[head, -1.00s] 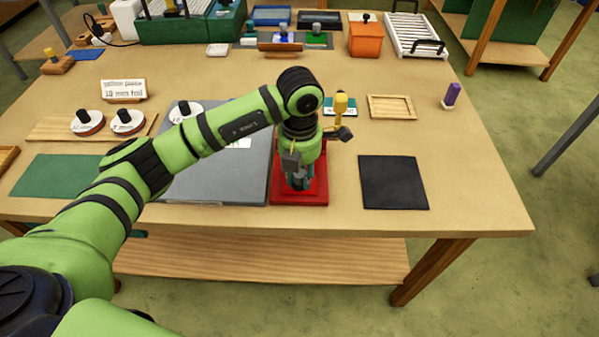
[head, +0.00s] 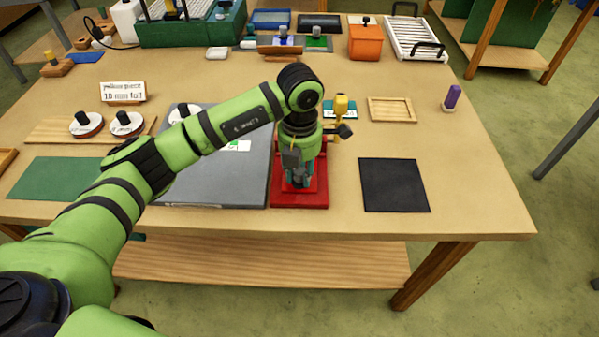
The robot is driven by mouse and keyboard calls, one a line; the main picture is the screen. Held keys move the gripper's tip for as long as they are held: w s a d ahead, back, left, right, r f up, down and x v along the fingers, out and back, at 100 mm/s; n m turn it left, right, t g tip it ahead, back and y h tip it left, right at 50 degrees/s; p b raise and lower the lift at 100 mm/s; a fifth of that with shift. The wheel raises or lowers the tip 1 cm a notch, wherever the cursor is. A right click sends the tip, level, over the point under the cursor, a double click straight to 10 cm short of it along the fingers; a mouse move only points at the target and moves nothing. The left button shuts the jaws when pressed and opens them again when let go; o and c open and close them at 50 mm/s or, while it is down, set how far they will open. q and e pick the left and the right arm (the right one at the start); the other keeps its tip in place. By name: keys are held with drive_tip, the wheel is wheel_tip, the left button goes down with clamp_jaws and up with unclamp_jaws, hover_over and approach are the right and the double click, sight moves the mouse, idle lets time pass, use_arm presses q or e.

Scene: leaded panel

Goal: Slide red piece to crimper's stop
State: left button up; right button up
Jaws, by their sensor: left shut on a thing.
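My left gripper (head: 298,181) points down over the red crimper base (head: 300,202) at the front middle of the table. It is shut on what looks like the red piece (head: 319,184), a brighter red plate lying on that base. The fingers hide much of the piece and its grip point. The crimper's stop is hidden behind my gripper and wrist, so I cannot tell whether the piece touches it. My right gripper is not in view.
A grey board (head: 217,180) lies directly left of the crimper and a black mat (head: 394,185) to its right. A yellow-handled tool (head: 341,105) stands behind my wrist. A wooden frame (head: 392,109) lies behind the mat. The table's front right is clear.

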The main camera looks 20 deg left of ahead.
use_arm(q)
drive_tip(key=shift+w, duration=0.2)
drive_tip(key=o, duration=1.1)
drive_tip(key=shift+o, duration=0.2)
drive_tip(key=shift+r, duration=0.1)
wheel_tip(320, 180, up, 12)
